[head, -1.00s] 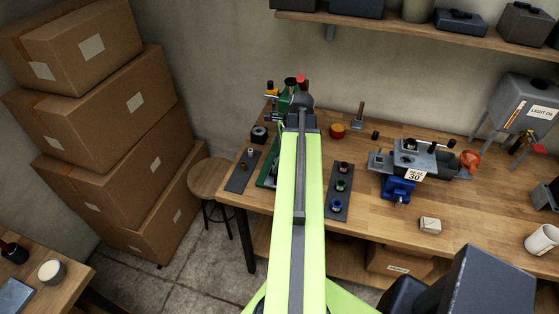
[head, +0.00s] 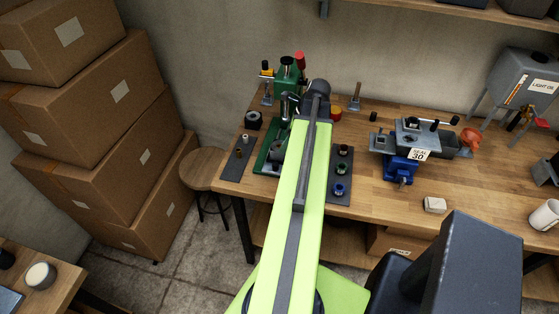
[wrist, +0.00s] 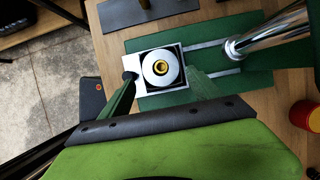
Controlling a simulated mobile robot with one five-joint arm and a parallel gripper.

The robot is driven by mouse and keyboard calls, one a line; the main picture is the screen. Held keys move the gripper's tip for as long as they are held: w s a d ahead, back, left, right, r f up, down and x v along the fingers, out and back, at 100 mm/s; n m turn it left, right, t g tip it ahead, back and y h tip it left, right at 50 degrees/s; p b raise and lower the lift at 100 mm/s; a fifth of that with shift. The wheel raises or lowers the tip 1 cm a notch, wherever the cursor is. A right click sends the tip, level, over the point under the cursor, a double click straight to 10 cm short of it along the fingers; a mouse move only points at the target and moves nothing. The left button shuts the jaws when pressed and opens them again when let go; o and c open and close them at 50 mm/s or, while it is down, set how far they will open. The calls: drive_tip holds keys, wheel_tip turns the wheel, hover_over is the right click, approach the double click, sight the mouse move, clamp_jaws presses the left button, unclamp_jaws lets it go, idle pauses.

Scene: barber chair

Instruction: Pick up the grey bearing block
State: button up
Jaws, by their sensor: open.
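The grey bearing block (wrist: 136,60) is in the wrist view, a square light-grey frame around a pale disc with a brass-coloured centre. It lies on the green press base (wrist: 225,92). My gripper (wrist: 163,75) is open above it, with one green finger near the block's left edge and the other near its right edge. Nothing is held, and I cannot tell how high the fingertips are above the block. In the head view the green press (head: 287,74) stands at the bench's left end, and my arm partly covers it.
A chrome post (wrist: 265,30) rises close to the right of my gripper. A red container (wrist: 304,114) stands farther right. In the head view a dark pad with small parts (head: 340,175) and a blue vise (head: 401,168) lie right of my arm. A stool (head: 203,168) stands left of the bench.

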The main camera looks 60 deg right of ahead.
sight(280, 146)
drive_tip(key=shift+w+f, duration=0.1)
drive_tip(key=shift+f, duration=0.2)
drive_tip(key=b+x, duration=0.4)
drive_tip(key=x, duration=0.1)
drive_tip(key=shift+w+f+b, duration=0.1)
drive_tip(key=shift+w+b, duration=0.05)
drive_tip(key=shift+b, duration=0.15)
clamp_jaws()
